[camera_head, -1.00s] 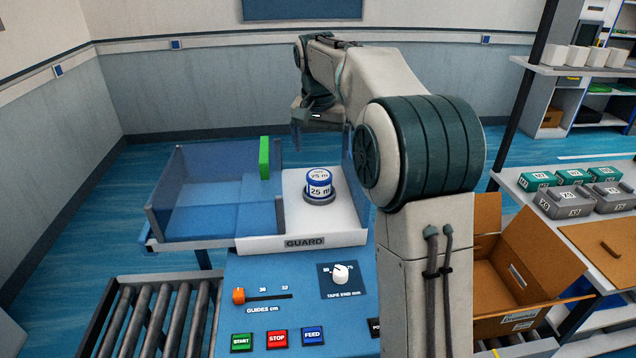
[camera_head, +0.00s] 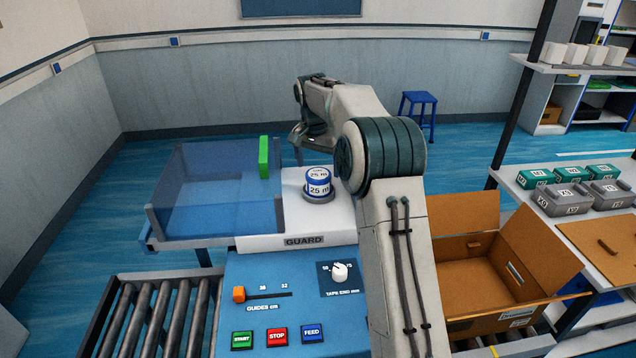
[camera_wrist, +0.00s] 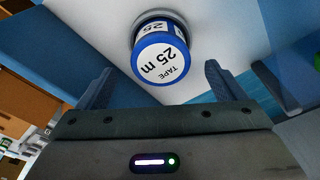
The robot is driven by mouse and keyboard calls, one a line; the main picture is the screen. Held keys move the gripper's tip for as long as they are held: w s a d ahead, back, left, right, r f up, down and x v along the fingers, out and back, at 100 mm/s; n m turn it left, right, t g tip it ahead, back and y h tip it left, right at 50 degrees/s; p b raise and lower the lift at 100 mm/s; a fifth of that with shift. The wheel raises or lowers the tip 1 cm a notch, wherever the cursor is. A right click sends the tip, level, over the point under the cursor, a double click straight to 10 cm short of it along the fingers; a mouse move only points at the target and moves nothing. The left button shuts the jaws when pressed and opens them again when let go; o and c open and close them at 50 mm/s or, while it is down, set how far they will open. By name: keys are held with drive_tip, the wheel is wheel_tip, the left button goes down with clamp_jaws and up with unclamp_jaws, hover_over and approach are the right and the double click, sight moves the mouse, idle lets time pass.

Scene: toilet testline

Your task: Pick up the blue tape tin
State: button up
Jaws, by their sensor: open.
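The blue tape tin (camera_head: 318,183), blue with a white label reading 25 m, stands upright on a round grey base on the white top behind the GUARD label. In the wrist view the tin (camera_wrist: 160,58) is at the upper middle, beyond and between the two fingers. My gripper (camera_wrist: 160,85) is open and empty, its fingers apart on either side below the tin. In the head view my arm reaches over to the far side of the tin, and the fingers (camera_head: 299,153) show only partly, behind and left of it.
A clear blue guard box (camera_head: 200,215) and an upright green block (camera_head: 264,157) stand left of the tin. The control panel (camera_head: 255,270) with a knob, slider and buttons lies in front. An open cardboard box (camera_head: 480,290) is at right, rollers (camera_head: 150,315) at lower left.

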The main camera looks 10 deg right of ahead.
sight(318, 173)
drive_tip(key=shift+w+d+f+p, duration=0.15)
drive_tip(key=shift+f+p, duration=0.35)
drive_tip(key=shift+f, duration=1)
drive_tip(key=shift+w+d+f+p, duration=0.15)
drive_tip(key=shift+f+p, duration=0.35)
drive_tip(key=shift+f, duration=1)
drive_tip(key=shift+a, duration=0.1)
drive_tip(key=c, duration=1.3)
